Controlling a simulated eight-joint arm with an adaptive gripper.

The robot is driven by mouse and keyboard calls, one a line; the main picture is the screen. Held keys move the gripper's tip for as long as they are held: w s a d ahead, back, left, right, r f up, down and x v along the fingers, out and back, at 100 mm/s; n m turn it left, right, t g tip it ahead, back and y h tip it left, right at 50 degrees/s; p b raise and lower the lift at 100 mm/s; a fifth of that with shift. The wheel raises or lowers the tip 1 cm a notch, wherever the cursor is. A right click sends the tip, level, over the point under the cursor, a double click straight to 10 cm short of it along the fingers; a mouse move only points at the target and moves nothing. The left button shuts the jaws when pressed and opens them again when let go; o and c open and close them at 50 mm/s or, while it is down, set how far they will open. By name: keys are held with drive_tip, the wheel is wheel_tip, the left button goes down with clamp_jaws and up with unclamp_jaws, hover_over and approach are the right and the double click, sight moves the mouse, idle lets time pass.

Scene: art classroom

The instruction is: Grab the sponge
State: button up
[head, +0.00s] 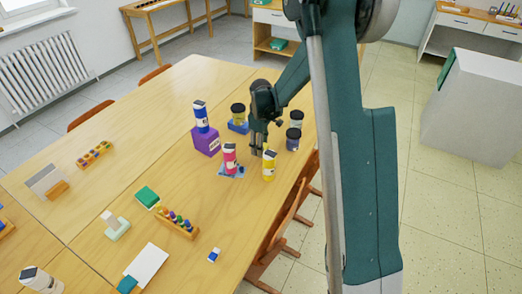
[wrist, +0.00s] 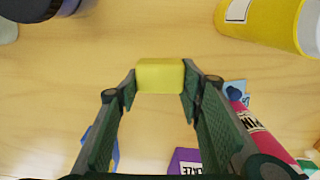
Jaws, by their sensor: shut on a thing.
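The sponge (wrist: 160,76) is a plain yellow block. In the wrist view it sits between my fingertips, with one finger pressed on each side. My gripper (head: 258,150) is shut on it, pointing down low over the wooden table among the bottles and jars. In the head view the sponge is too small and covered to make out clearly. I cannot tell whether it still touches the table.
A paint rack (head: 177,224) lies farther left. The table's (head: 110,190) left part has bare areas.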

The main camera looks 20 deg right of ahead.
wheel_tip(320, 180, up, 7)
drive_tip(key=shift+r+p, duration=0.15)
drive_tip(key=shift+p, duration=0.5)
